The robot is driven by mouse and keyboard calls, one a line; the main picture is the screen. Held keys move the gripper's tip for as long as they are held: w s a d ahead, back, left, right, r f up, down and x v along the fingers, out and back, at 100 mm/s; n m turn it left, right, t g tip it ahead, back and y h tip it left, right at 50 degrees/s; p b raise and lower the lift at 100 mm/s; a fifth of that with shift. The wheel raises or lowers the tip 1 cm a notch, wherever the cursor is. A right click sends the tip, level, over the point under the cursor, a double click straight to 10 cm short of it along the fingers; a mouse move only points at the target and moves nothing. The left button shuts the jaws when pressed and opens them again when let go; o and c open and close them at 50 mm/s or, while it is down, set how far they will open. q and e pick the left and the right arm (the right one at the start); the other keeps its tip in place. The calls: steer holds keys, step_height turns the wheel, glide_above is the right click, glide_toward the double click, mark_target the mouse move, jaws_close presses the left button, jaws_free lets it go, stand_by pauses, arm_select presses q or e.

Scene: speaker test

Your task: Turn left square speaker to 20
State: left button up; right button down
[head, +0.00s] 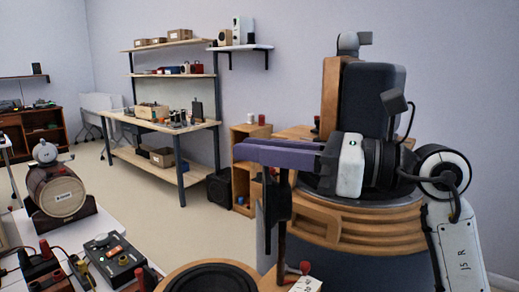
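A small dark box with a round dial (112,258) lies on the white bench at the lower left. Its setting is too small to read. I cannot tell which thing is the left square speaker. A large speaker-like unit with a dark upright block (372,92) and wooden rings (350,232) stands at the right, partly hidden by my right arm. My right gripper (240,151) reaches leftward in front of it, with long purple fingers seen nearly edge-on. I see nothing held, but the gap between the fingers is unclear. My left gripper is out of view.
A barrel-shaped wooden speaker (62,192) stands on the bench at left. A round speaker (210,279) is at the bottom edge. Red-topped connectors (45,249) crowd the lower left. A workbench with shelves (165,125) stands behind open floor (175,220).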

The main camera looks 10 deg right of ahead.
steer(key=m+t+h, duration=0.2)
steer(key=w+m+t+h+p, duration=0.1)
steer(key=t+h, duration=0.1)
steer(key=shift+d+m, duration=0.3)
steer(key=shift+d, duration=0.1)
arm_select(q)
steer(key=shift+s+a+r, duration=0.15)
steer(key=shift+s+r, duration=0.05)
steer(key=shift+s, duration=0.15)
arm_select(e)
steer(key=shift+f, duration=0.1)
steer(key=c, duration=1.7)
jaws_free()
steer(key=shift+c, duration=0.2)
steer(key=shift+o, duration=0.5)
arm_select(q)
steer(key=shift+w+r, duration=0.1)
arm_select(e)
steer(key=shift+d, duration=0.1)
